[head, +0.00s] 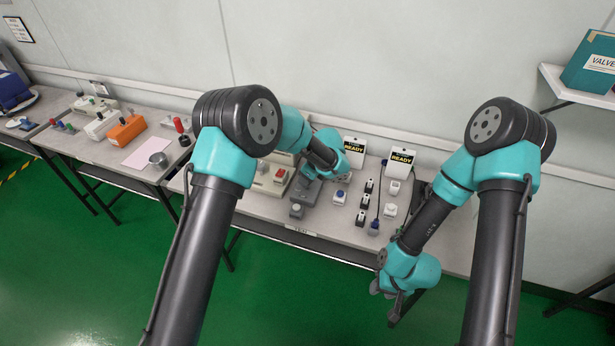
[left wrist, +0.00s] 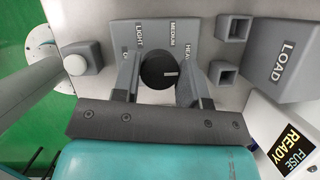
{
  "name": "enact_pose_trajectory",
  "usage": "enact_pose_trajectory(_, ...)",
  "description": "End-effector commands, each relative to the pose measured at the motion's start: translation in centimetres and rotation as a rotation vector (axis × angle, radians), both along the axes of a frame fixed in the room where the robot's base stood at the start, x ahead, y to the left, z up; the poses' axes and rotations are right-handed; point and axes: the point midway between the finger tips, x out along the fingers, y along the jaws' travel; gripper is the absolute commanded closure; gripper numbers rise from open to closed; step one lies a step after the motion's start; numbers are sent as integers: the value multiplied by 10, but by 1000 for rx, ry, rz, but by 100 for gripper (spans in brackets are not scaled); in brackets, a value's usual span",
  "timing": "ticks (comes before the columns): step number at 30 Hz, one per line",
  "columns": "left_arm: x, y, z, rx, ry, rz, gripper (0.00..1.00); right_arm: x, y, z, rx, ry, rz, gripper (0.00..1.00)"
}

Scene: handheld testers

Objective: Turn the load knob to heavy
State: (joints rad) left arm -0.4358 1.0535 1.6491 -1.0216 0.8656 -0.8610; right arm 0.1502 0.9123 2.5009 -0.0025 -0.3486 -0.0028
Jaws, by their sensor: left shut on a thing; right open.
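The load knob (left wrist: 157,66) is a round black knob with a short white mark, in the left wrist view. It sits on a grey plate (left wrist: 155,28) lettered LIGHT at left, MEDIUM at top and HEAVY at right. The mark is on the knob's right side, towards HEAVY, whose lettering is partly hidden by a finger. My left gripper (left wrist: 158,82) is shut on the knob, one finger on each side. In the head view my left gripper (head: 309,178) is over the grey tester, and the arm hides the knob. My right gripper (head: 397,302) is open and empty, in front of the table.
A grey block lettered LOAD (left wrist: 278,75) and a FUSE READY card (left wrist: 290,148) stand right of the knob. A white button (left wrist: 74,64) is at left. In the head view, several small switches stand right of my left gripper, and an orange tester (head: 127,132) is far left.

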Motion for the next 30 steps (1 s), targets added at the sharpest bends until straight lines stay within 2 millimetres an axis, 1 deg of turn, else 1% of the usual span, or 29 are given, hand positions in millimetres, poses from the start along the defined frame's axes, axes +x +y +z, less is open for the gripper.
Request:
enact_pose_trajectory(12,0,0,0,1,-1,-12,84,0,0,0,0,0,0,57)
enact_pose_trajectory(13,0,0,0,1,-1,-12,59,0,0,0,0,0,0,57)
enact_pose_trajectory(20,0,0,0,0,-1,-11,37,0,0,0,0,0,0,57)
enact_pose_trajectory(21,0,0,0,0,0,-11,35,0,0,0,0,0,0,57)
enact_pose_trajectory(30,0,-1,2,-1,-1,-10,35,0,0,0,0,0,0,57)
